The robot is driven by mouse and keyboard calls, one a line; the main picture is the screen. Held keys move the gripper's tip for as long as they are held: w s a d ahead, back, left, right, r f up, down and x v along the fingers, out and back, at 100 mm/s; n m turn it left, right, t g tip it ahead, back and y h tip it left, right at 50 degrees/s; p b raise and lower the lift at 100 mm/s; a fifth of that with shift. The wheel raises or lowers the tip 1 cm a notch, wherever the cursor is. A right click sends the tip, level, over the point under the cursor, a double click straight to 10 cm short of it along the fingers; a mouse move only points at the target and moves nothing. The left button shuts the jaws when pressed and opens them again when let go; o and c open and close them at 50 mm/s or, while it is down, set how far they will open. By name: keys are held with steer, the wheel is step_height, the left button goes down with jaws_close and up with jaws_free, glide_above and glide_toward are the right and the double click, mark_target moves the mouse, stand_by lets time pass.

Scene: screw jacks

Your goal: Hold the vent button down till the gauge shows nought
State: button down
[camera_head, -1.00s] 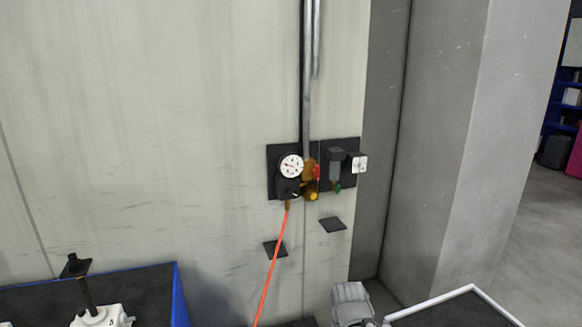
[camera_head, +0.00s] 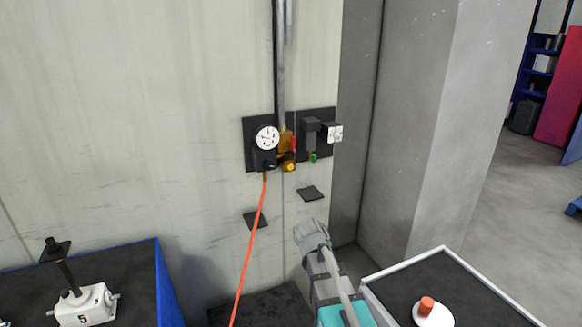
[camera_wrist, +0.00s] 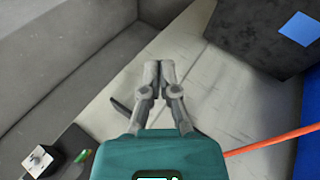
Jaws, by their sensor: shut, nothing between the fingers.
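The round white gauge (camera_head: 266,138) is on a dark wall panel, above the orange hose. Its needle is too small to read. A yellow knob (camera_head: 289,167) sits to its lower right, and a green-tipped part (camera_head: 314,157) hangs under a dark block on the panel's right half. I cannot tell which part is the vent button. The green part also shows in the wrist view (camera_wrist: 82,155). My gripper (camera_wrist: 158,68) is shut and empty, its grey fingertips apart from the panel parts in the wrist view. My arm rises at the lower middle of the head view.
An orange hose (camera_head: 250,250) hangs from the gauge. Two dark plates (camera_head: 311,193) (camera_head: 255,221) are on the wall below. A blue-edged bench with a screw jack (camera_head: 83,305) stands left. A white-rimmed table (camera_head: 398,264) with an orange button (camera_head: 426,304) stands right.

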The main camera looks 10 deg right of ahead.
mark_target(293, 169)
steer(key=w+a+r+n+t+h+p, duration=0.1)
steer(key=w+r+n+t, duration=0.3)
steer(key=w, duration=0.7)
steer(key=w+a+r+n+t+h+p, duration=0.1)
steer(key=w+a+r+n+t, duration=0.2)
steer(key=w+r+n, duration=0.5)
steer(key=shift+w+r+n+t, duration=0.4)
steer(key=shift+w+r+t, duration=0.45)
steer(key=shift+w, duration=0.6)
steer(key=shift+w, duration=0.15)
steer(key=w+a, duration=0.2)
steer(key=w, duration=0.6)
steer(key=shift+w+a, duration=0.2)
steer(key=shift+w, duration=0.3)
steer(key=shift+w+a, duration=0.2)
steer(key=shift+w, duration=0.3)
stand_by(2.7)
